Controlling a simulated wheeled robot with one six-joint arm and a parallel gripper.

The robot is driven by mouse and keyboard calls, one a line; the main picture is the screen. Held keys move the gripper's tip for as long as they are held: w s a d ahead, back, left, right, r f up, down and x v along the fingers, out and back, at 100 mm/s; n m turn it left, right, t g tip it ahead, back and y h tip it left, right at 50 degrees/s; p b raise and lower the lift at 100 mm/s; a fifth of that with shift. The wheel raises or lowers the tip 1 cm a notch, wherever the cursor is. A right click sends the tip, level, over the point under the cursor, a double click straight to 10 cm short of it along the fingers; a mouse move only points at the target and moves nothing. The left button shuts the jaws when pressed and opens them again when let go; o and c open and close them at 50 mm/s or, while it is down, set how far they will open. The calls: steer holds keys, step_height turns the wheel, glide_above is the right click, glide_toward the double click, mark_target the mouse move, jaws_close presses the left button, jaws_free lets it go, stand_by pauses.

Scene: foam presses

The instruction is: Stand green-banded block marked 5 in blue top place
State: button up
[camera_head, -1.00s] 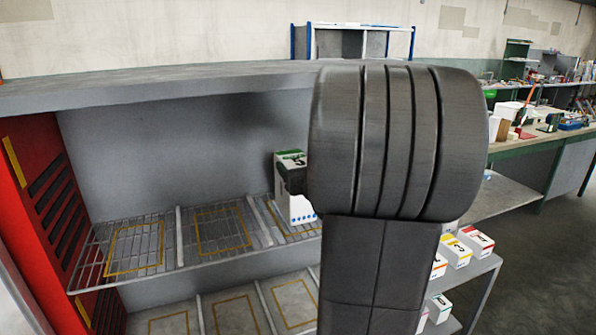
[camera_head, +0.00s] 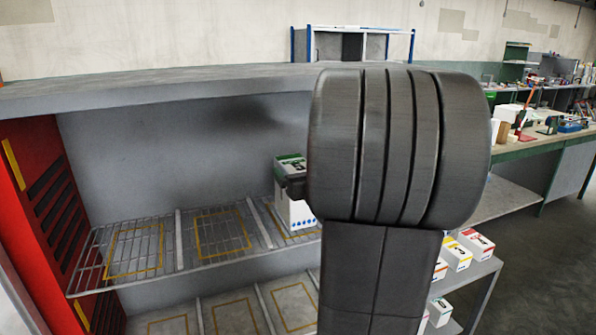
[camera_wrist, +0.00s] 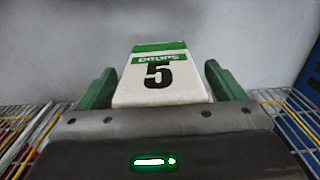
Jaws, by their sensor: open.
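The white block with a green band and a black 5 (camera_wrist: 158,80) fills the middle of the wrist view. In the head view the block (camera_head: 297,213) is at the right-hand marked place of the upper wire shelf, partly hidden by my arm. It looks upright, its base seemingly on the wires. My gripper (camera_wrist: 163,88) is open, with a green finger on each side of the block and a slight gap visible. In the head view my gripper (camera_head: 293,187) is mostly hidden behind my wrist. A blue panel (camera_wrist: 308,100) stands to the right in the wrist view.
A red slotted panel (camera_head: 50,200) bounds the shelf at the left. Two yellow-outlined places (camera_head: 222,233) left of the block are empty. A grey slab (camera_head: 170,82) overhangs the shelf. Several boxes (camera_head: 457,255) stand on a side shelf at the right.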

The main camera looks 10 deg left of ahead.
steer(key=b+v, duration=0.1)
steer(key=v, duration=1)
steer(key=shift+s+d+b, duration=0.2)
steer(key=shift+b, duration=0.15)
